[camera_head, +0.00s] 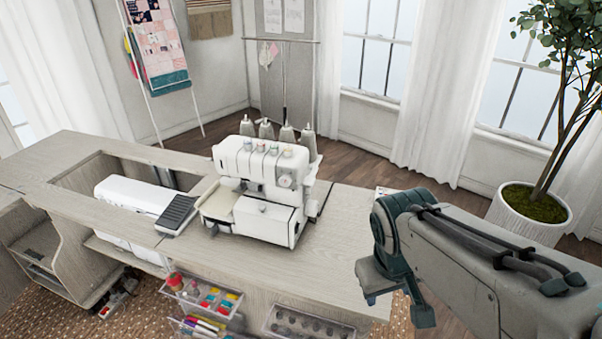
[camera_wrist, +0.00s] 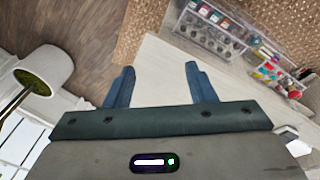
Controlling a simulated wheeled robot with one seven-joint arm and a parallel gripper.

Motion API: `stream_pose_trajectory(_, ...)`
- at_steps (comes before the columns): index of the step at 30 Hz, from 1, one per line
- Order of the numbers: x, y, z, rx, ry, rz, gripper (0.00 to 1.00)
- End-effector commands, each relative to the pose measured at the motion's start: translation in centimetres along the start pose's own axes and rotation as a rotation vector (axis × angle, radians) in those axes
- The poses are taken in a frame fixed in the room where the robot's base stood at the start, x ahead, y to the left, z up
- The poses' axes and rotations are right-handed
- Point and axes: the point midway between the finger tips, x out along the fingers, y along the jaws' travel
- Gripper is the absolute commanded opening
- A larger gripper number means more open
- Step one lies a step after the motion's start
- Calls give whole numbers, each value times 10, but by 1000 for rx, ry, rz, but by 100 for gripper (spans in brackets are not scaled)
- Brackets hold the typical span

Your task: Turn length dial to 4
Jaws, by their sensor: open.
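A white serger (camera_head: 262,190) with several thread cones stands upright on the wooden cabinet top. A round dial (camera_head: 285,181) shows on its right front, but its markings are too small to read, and I cannot tell whether it is the length dial. My gripper (camera_head: 397,306) is to the right of the serger, near the right end of the cabinet, apart from it. In the wrist view, the gripper (camera_wrist: 160,75) is open with nothing between its fingers, over the pale cabinet top. A white part at that view's right edge is cut off.
The cabinet top (camera_head: 340,235) is bare between the serger and my gripper. A white sewing machine (camera_head: 135,194) sits in the recess at left. Clear drawers (camera_head: 205,295) with coloured supplies stick out in front. A potted plant (camera_head: 530,210) stands at right.

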Motion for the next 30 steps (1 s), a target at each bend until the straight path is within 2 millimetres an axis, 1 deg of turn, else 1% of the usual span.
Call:
stream_pose_trajectory(1,18,-1,-4,-118,-27,57,50)
stream_pose_trajectory(3,32,2,-13,-303,-68,158,50)
stream_pose_trajectory(5,41,4,-25,-471,-102,254,50)
stream_pose_trajectory(6,46,5,-34,-581,-123,321,50)
stream_pose_trajectory(8,51,4,-52,-741,-150,422,50)
stream_pose_trajectory(9,54,1,-64,-844,-166,492,50)
stream_pose_trajectory(11,57,-5,-86,-996,-187,600,50)
stream_pose_trajectory(12,58,-13,-100,-1093,-196,674,50)
stream_pose_trajectory(14,59,-27,-124,-1233,-206,790,50)
stream_pose_trajectory(15,59,-39,-139,-1321,-210,871,50)
stream_pose_trajectory(16,59,-50,-151,-1383,-211,933,50)
stream_pose_trajectory(17,58,-61,-162,-1443,-210,994,50)
stream_pose_trajectory(18,56,-77,-175,-1514,-207,1075,50)
stream_pose_trajectory(20,53,-103,-193,-1605,-198,1192,50)
stream_pose_trajectory(21,50,-119,-202,-1656,-190,1264,50)
stream_pose_trajectory(24,43,-157,-220,-1748,-167,1420,50)
stream_pose_trajectory(27,37,-184,-229,-1797,-147,1527,50)
stream_pose_trajectory(30,32,-197,-234,-1817,-136,1584,50)
